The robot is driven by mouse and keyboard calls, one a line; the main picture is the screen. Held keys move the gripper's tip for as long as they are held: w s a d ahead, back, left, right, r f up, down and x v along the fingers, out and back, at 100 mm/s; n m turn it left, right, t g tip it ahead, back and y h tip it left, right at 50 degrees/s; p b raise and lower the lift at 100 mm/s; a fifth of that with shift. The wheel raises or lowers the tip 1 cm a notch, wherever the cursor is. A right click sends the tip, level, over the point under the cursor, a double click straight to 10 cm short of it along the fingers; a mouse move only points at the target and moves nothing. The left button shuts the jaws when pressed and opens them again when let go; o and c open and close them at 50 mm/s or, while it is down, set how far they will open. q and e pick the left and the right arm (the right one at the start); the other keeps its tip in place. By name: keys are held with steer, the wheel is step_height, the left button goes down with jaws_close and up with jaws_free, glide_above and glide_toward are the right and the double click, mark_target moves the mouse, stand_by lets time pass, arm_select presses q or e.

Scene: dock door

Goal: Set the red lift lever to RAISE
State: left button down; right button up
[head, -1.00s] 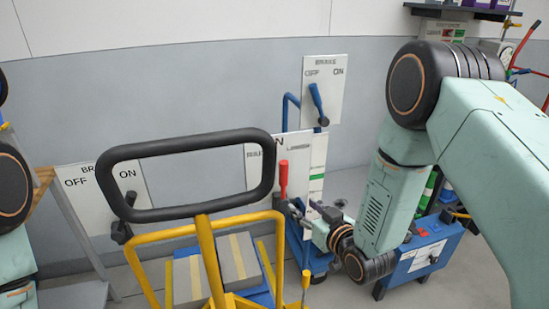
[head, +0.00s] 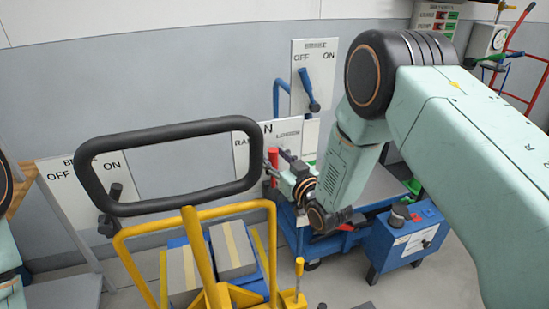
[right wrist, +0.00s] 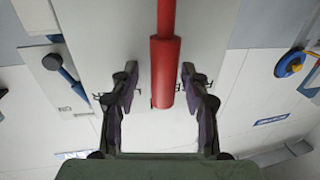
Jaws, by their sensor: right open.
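The red lift lever (head: 272,164) stands about upright in front of a white panel (head: 310,135), whose lettering is partly legible: "RA…" at left and what looks like "LOWER" at right. My right gripper (head: 279,164) is at the lever's handle. In the right wrist view the red handle (right wrist: 165,75) lies between the two spread fingers of my right gripper (right wrist: 158,88). The fingers are open, with a gap on each side, wider on the left. The lever's base is hidden in the head view. My left gripper is out of view; only parts of my left arm show.
A yellow cart with a black loop handle (head: 165,207) and grey boxes (head: 233,250) stands in front, left of the lever. Brake panels with levers stand at left (head: 60,195) and behind (head: 318,60). A blue box (head: 408,245) is at right.

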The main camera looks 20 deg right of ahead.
steer(key=shift+a+r, duration=0.25)
steer(key=shift+a, duration=0.1)
steer(key=shift+w+d+f, duration=0.1)
steer(key=shift+d+f, duration=0.1)
steer(key=shift+d, duration=0.05)
steer(key=c, duration=0.5)
steer(key=shift+a, duration=0.15)
steer(key=c, duration=0.3)
jaws_close()
steer(key=shift+r, duration=0.1)
